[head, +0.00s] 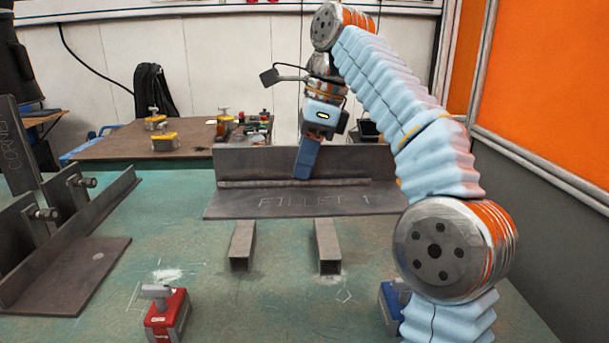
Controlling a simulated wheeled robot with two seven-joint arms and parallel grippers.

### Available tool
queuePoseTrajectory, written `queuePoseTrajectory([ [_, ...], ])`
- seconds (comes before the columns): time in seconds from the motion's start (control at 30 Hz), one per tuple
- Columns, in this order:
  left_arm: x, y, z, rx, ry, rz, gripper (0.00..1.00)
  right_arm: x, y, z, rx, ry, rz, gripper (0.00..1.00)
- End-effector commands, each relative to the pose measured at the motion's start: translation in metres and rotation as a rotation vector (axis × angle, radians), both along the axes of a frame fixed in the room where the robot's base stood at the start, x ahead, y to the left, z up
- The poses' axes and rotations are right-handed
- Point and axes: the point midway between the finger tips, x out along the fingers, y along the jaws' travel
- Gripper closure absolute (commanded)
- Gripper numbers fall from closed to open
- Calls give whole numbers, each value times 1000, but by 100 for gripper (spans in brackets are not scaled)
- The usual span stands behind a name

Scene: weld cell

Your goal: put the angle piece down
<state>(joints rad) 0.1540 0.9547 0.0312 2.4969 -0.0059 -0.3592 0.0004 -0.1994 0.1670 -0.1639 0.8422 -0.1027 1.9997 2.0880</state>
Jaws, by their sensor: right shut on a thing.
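The angle piece (240,203) is a dark steel L-shape with "FILLET 1" chalked on its flat flange and a weld-like line along the inner corner. It is in the middle of the head view, its upright flange at the back. My right gripper (304,168) points down and is shut on the upright flange, its blue finger in front of the plate. The far finger is hidden. The flat flange looks level, just behind two square tubes (241,246) (327,246); I cannot tell whether it rests on them. My left gripper is not in view.
A red clamp or magnet (167,318) stands at the front of the green table (258,308); a blue one (391,298) is partly hidden by my right arm. A steel fixture (75,215) fills the left. A brown table (120,149) with yellow blocks stands behind.

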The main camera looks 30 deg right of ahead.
Motion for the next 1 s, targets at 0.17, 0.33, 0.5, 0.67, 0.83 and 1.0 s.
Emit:
queuePoseTrajectory([
  [0.17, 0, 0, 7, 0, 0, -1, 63, 36, -4, -12, 2, -3, -2, 100],
  [0.33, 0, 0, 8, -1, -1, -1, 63, 63, -8, -34, 2, -3, -1, 100],
  [0.5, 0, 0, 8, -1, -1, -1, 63, 78, -9, -52, 3, -5, -1, 100],
  [0.67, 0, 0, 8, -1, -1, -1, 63, 84, -10, -59, 3, -7, 0, 100],
  [0.83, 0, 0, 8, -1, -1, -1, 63, 92, -10, -68, 2, -6, 0, 100],
  [1.0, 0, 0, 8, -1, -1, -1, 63, 101, -12, -88, 2, -6, -1, 100],
])
